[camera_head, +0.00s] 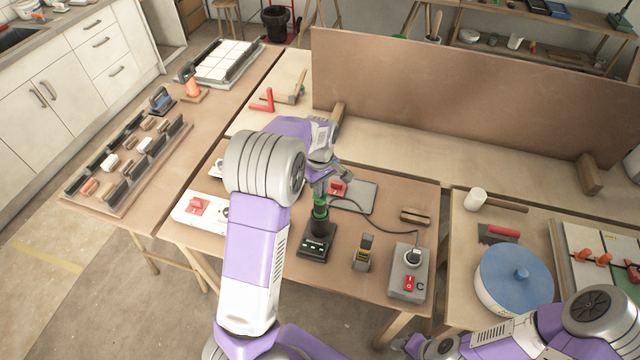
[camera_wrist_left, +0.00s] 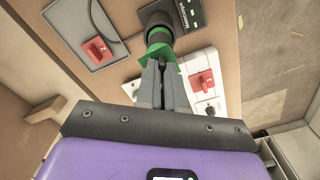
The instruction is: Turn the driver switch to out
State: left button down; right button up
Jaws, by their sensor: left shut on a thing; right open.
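A black and green driver (camera_head: 320,225) stands upright in a black base (camera_head: 316,245) on the middle table. In the left wrist view its green part (camera_wrist_left: 158,50) is at the fingertips. My left gripper (camera_head: 321,183) reaches down to its top and is shut on this green part (camera_wrist_left: 162,82). The fingers hide part of it, and I cannot make out a switch position on the driver. My right gripper (camera_head: 418,347) is low at the bottom edge, open, away from the driver and partly out of view.
A grey plate with a red switch (camera_head: 337,187) lies behind the driver. A white strip with a red switch (camera_head: 197,205) is to the left. A yellow-black tool (camera_head: 364,252) and a grey box marked C (camera_head: 409,270) are to the right, with a cable. A blue-lidded pot (camera_head: 514,275) stands further right.

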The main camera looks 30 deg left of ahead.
pick_arm(q)
jog(key=shift+n, duration=0.5)
jog(key=c, duration=1.2)
grip_release()
jog(key=shift+c, duration=0.2)
notch_tip(320, 180, up, 8)
jog(key=shift+f+p, duration=0.25)
jog(key=shift+p, duration=0.15)
